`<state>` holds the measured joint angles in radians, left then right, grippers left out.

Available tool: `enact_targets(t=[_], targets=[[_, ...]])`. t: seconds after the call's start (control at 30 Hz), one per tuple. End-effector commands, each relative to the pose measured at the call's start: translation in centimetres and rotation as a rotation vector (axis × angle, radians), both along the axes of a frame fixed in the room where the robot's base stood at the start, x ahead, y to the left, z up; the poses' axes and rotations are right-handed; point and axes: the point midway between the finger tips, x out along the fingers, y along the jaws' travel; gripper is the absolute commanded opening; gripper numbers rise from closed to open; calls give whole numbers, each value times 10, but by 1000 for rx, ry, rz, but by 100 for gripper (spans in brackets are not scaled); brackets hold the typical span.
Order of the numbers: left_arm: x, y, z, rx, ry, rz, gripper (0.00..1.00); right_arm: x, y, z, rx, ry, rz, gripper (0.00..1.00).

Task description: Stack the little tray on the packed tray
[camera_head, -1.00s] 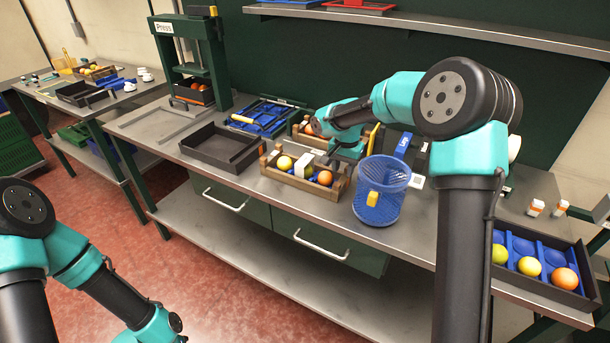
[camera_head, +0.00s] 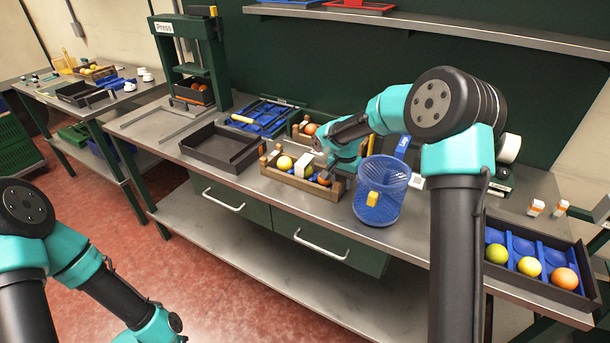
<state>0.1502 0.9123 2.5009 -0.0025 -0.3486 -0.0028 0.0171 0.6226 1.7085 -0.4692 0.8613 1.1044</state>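A dark tray with a blue divided insert (camera_head: 556,257) stands at the right end of the bench, with a row of citrus fruit along its front and empty cells behind. An empty dark tray (camera_head: 222,147) lies left of centre. A blue tray (camera_head: 265,115) lies behind it. A small wooden crate (camera_head: 303,183) holds fruit and a pale box. I cannot tell which one is the little tray. My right gripper (camera_head: 326,165) is over the right part of the wooden crate, small and partly hidden by its own arm. My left arm is at lower left, its gripper out of view.
A blue mesh basket (camera_head: 378,205) stands just right of the wooden crate. A second wooden crate (camera_head: 297,132) is behind. A press (camera_head: 190,60) stands at the back left. Small bottles (camera_head: 535,208) stand at right. The lower shelf (camera_head: 270,270) is bare.

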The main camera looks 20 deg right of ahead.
Motion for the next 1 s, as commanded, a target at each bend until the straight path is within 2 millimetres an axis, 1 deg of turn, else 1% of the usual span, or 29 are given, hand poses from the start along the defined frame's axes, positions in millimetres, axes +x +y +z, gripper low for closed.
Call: enact_targets(t=[0.2, 0.6, 0.87, 1.0], targets=[[0, 0, 0, 0, 0, 0, 0, 0, 0, 0, 0, 0, 0, 38], [0, 0, 0, 0, 0, 0, 0, 0, 0, 0, 0, 0, 0, 0], [0, 0, 0, 0, 0, 0, 0, 0, 0, 2, 0, -3, 0, 0], [0, 0, 0, 0, 0, 0, 0, 1, 0, 9, 1, -5, -1, 0]])
